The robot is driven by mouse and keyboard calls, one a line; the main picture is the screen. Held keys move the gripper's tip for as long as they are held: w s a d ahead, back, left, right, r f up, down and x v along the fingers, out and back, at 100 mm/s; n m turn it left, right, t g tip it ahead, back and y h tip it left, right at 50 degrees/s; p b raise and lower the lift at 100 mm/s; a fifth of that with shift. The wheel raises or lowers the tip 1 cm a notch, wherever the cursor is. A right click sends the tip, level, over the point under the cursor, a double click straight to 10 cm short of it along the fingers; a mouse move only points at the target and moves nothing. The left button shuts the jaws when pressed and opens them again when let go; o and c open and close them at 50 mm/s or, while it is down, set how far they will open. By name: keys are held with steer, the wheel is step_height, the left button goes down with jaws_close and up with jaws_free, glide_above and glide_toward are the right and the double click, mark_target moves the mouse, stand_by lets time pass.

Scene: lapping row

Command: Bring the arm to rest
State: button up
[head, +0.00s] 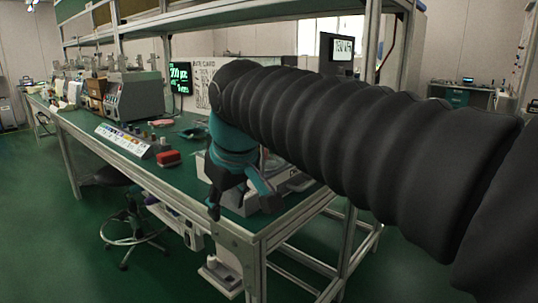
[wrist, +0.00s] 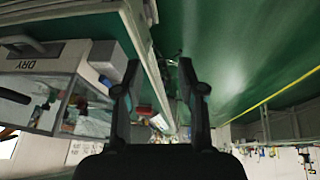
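My gripper (head: 242,208) hangs at the end of my black-sleeved arm, over the near corner of the long green bench (head: 97,148). Its teal wrist points down, and its two dark fingers stand apart. In the wrist view the gripper (wrist: 160,72) shows its fingers spread, with nothing between them. Beyond the gap lie the bench edge and the green floor. A grey-white device under the gripper is partly hidden by it and the arm.
A white box marked DRY (wrist: 75,57), with a clear front, stands close on the left of the wrist view. A red block (head: 168,158), a sloped chart board (head: 122,140) and grey machines (head: 135,95) stand on the bench. A stool (head: 130,232) is below.

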steer(key=s+d+f+m, duration=0.3)
steer(key=s+d+f, duration=0.1)
steer(key=d+f, duration=0.2)
steer(key=s+d+f+m+h, duration=0.1)
steer(key=s+d+f+m, duration=0.2)
steer(key=d, duration=0.6)
steer(key=s+d+f+m+t+h, duration=0.1)
steer(key=s+d+f+m, duration=0.2)
steer(key=s+d+f, duration=0.4)
steer(key=shift+s+d+f, duration=0.25)
steer(key=shift+d+f, duration=0.45)
steer(key=shift+f, duration=0.2)
